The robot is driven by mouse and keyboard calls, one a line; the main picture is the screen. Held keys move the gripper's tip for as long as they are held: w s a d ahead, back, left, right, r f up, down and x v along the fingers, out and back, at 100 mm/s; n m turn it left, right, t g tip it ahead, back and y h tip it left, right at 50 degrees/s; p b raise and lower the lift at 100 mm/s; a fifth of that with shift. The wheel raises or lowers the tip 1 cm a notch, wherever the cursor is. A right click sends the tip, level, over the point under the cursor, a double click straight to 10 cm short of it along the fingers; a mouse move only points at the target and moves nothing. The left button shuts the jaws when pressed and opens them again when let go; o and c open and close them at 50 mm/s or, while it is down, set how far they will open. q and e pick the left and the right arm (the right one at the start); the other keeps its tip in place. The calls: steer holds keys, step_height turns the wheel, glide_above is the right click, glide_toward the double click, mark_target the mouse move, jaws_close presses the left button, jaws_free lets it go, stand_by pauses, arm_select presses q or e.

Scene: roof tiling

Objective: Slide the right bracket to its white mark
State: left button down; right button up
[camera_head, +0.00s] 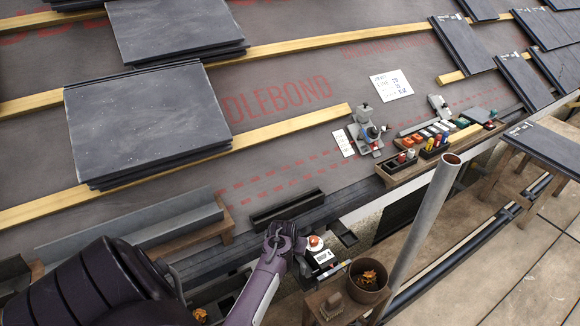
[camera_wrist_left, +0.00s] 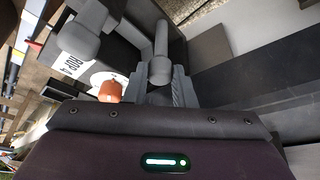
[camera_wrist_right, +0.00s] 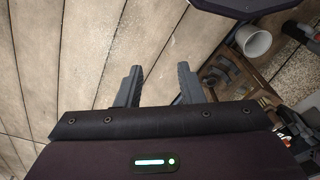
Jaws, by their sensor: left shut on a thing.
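My left gripper (camera_head: 285,240) reaches in low over the eave beside a small machine (camera_head: 320,252) with an orange-red button and a white label. In the left wrist view the gripper (camera_wrist_left: 160,88) is shut on a grey upright rod or handle (camera_wrist_left: 161,45); the orange button (camera_wrist_left: 110,91) is just left of it. I cannot tell whether this rod belongs to the right bracket, and no white mark for it can be made out. My right gripper (camera_wrist_right: 158,88) is open and empty over wooden boards, and is outside the head view.
A grey gutter trough (camera_head: 130,232) lies left on the eave. A dark bar (camera_head: 287,207) lies just beyond the left gripper. A grey pipe (camera_head: 425,225) stands at right, near a brown bucket (camera_head: 368,280). A tool tray (camera_head: 400,168) and slate stacks (camera_head: 150,120) lie on the roof.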

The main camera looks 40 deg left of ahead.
arm_select(q)
steer(key=shift+s, duration=0.1)
arm_select(e)
steer(key=shift+r, duration=0.1)
